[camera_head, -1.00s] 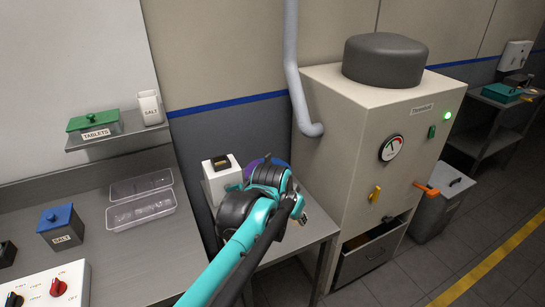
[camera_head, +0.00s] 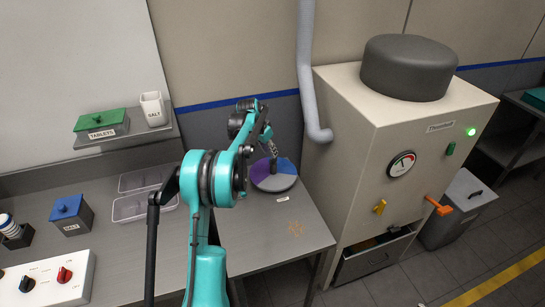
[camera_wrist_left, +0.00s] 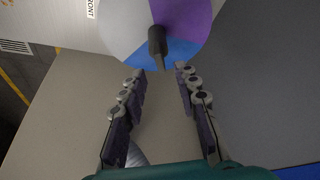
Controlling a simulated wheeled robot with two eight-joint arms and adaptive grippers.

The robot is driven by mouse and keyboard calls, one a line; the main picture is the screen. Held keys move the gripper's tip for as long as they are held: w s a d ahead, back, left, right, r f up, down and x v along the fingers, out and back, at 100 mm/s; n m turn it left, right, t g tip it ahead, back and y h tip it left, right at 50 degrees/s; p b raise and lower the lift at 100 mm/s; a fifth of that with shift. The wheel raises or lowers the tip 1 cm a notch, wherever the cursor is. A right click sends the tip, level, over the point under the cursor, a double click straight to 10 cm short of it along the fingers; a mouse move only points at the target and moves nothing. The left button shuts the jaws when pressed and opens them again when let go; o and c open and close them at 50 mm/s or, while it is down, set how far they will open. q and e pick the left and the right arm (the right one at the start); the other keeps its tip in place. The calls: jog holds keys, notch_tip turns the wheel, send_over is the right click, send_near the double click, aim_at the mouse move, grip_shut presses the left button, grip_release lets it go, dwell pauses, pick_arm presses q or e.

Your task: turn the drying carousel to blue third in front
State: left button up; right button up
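The drying carousel is a round disc (camera_head: 276,184) on the metal side table, with a purple, a blue and a pale grey third. In the head view the grey third faces the small white label (camera_head: 282,198), purple is at the back left and blue (camera_head: 286,166) at the back right. The label reads FRONT in the wrist view (camera_wrist_left: 91,9). A dark upright peg (camera_wrist_left: 157,41) stands on the disc. My left gripper (camera_head: 271,153) is at the disc's back side; its fingers (camera_wrist_left: 158,75) are open, with the peg just beyond their tips. My right gripper is not in view.
A large beige machine (camera_head: 350,150) with a gauge and orange handle stands right of the side table. A grey pipe (camera_head: 308,80) runs down the wall behind. Clear plastic trays (camera_head: 130,207) and a blue-lidded salt box (camera_head: 72,215) are on the left counter.

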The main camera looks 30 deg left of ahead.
aim_at(272, 158)
pick_arm(q)
jog(key=b+x, duration=0.1)
jog(key=x, duration=0.4)
jog(key=shift+f, duration=0.25)
grip_shut()
